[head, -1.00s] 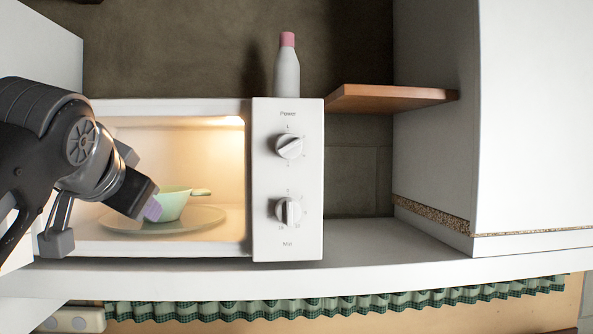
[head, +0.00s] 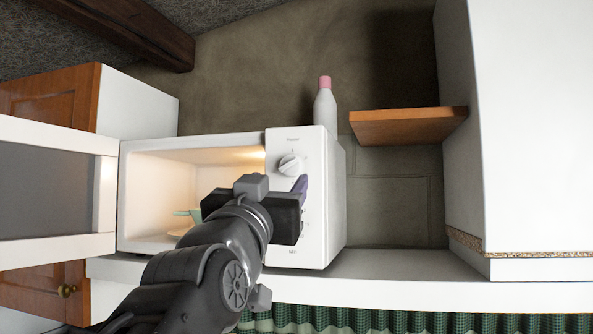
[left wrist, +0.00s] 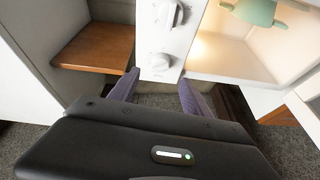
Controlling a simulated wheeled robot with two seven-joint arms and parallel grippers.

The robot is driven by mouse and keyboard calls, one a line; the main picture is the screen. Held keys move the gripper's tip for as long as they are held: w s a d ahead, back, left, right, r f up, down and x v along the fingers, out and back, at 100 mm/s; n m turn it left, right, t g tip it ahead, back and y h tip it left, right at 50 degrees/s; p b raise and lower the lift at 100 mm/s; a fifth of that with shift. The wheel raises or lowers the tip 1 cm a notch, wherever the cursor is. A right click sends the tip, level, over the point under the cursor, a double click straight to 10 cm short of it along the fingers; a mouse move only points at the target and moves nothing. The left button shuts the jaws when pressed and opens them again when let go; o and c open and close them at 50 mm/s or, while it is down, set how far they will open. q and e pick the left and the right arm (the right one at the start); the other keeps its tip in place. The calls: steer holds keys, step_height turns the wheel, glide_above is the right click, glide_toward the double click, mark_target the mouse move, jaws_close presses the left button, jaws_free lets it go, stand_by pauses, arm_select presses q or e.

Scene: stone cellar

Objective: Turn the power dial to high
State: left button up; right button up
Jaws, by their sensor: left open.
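The white power dial (head: 290,164) is on the upper part of the microwave's white front panel (head: 310,256), under a "Power" label. Its ridge looks slanted; I cannot read its setting. My left gripper (head: 292,205) is in front of the panel, just below the power dial, with a purple finger showing. It hides most of the lower dial. In the upside-down left wrist view, the gripper (left wrist: 158,82) is open and empty, its purple fingers apart. The power dial (left wrist: 160,62) shows just beyond the gap, the lower dial (left wrist: 168,15) above it in the picture. Contact is not visible.
The microwave door (head: 105,185) stands open at the left. A white bottle with a pink cap (head: 325,108) stands behind the panel. A wooden shelf (head: 408,127) juts out at the right.

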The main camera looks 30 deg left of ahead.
mark_target(288, 167)
arm_select(q)
steer(key=shift+r, duration=0.1)
steer(key=p+x, duration=0.3)
steer(key=x, duration=0.5)
steer(key=shift+s+a+p, duration=0.1)
steer(key=shift+p, duration=0.25)
steer(key=shift+c, duration=0.2)
jaws_close()
stand_by(0.3)
